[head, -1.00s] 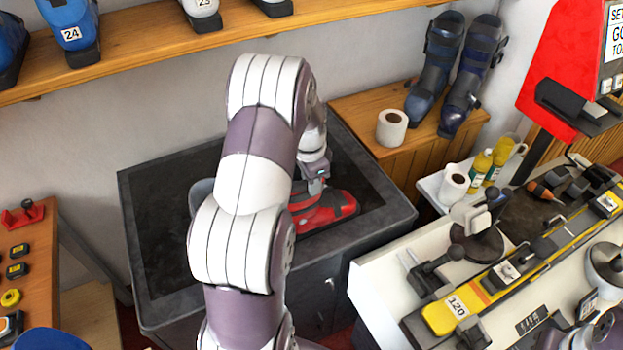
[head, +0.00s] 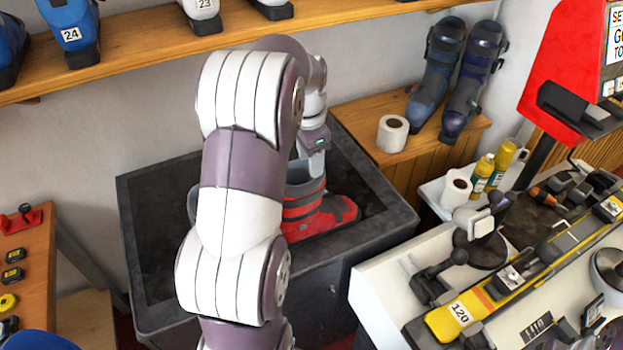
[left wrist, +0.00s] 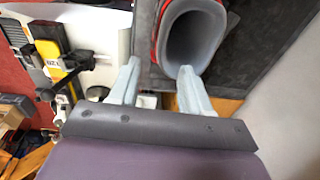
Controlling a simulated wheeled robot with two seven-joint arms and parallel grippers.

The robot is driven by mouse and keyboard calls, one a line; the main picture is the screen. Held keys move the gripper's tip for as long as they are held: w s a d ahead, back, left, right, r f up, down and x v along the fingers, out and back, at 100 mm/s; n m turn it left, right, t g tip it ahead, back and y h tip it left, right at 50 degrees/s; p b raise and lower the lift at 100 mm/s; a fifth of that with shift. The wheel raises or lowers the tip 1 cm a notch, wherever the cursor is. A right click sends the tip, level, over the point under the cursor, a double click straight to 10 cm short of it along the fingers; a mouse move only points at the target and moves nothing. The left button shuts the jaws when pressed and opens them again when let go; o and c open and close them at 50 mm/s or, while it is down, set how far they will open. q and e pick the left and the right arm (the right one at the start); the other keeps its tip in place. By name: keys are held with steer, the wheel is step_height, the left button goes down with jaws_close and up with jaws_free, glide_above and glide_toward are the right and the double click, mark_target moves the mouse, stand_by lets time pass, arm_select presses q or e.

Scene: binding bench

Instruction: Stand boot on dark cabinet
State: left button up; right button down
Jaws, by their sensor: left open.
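The red and grey boot (head: 320,217) stands upright on the dark cabinet (head: 392,216), its toe pointing right. My arm hides part of its heel side in the head view. My left gripper (head: 312,165) is just above and behind the boot's cuff, its fingers partly hidden. In the left wrist view the left gripper (left wrist: 158,84) has its two fingers apart with nothing between them. The boot's open grey cuff (left wrist: 194,42) is just beyond the right-hand finger; I cannot tell whether they touch. My right gripper is not clearly in view.
A rounded blue-grey piece (head: 192,203) shows left of my arm, mostly hidden. A shelf with boots (head: 150,35) runs above. A wooden cabinet (head: 412,166) holds a paper roll and dark boots behind. The white bench (head: 385,290) is at right. The cabinet top's left side looks clear.

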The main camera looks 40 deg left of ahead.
arm_select(q)
steer(key=s+d+f+n, duration=0.2)
steer(key=s+d, duration=0.4)
steer(key=d, duration=0.3)
steer(key=s+d+f+n, duration=0.2)
steer(key=s+d+n, duration=0.1)
steer(key=s+d, duration=0.4)
steer(key=shift+s+d+f+p, duration=0.2)
steer(key=shift+d+f+p, duration=0.15)
steer(key=shift+d, duration=0.75)
arm_select(e)
steer(key=shift+w+r, duration=0.15)
steer(key=shift+r, duration=0.7)
arm_select(q)
steer(key=shift+s+d+r, duration=0.1)
arm_select(e)
steer(key=shift+a, duration=0.1)
